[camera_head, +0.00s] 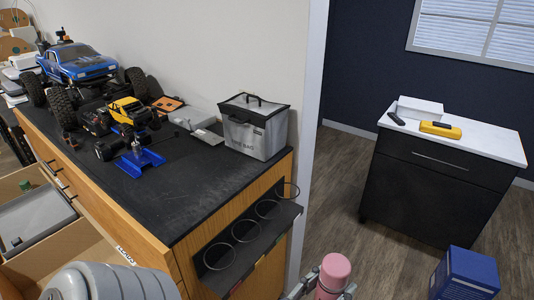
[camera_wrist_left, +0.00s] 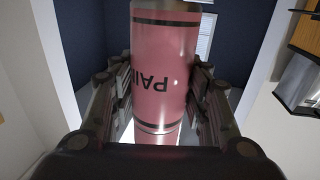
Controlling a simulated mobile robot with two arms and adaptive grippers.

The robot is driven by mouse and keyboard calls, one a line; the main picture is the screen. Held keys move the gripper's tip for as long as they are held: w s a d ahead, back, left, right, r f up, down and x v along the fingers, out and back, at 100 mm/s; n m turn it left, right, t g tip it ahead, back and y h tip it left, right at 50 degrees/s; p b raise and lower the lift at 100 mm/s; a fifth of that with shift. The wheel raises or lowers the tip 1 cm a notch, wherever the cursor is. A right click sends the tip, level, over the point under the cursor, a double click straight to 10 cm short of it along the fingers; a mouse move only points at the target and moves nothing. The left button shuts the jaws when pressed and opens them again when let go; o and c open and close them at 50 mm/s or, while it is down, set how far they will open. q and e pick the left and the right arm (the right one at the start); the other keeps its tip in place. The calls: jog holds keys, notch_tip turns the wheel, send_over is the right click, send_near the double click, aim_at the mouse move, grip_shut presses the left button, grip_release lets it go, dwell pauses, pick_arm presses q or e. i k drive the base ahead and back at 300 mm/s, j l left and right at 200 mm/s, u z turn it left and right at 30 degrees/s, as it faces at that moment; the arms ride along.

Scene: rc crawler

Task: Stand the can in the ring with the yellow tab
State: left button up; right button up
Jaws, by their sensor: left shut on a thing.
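A pink can (camera_head: 335,273) with a grey band shows at the bottom edge of the head view. My left gripper (camera_head: 322,290) is shut around it. In the left wrist view the can (camera_wrist_left: 160,65) stands between the two fingers, with dark "PAI" lettering upside down in the picture. A dark rack (camera_head: 252,238) with several rings is fixed to the end of the wooden workbench. The can is right of the rack and apart from it. The rings look empty. I cannot make out a yellow tab; the rack's front is seen steeply. My right gripper is not in view.
A blue box (camera_head: 465,275) is at lower right. A dark cabinet (camera_head: 435,180) stands behind. Floor between is clear.

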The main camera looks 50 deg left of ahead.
aim_at(247, 249)
jog(key=i+z, duration=0.2)
jog(key=i, duration=1.35)
jog(key=i+u, duration=0.15)
jog(key=u, duration=3.45)
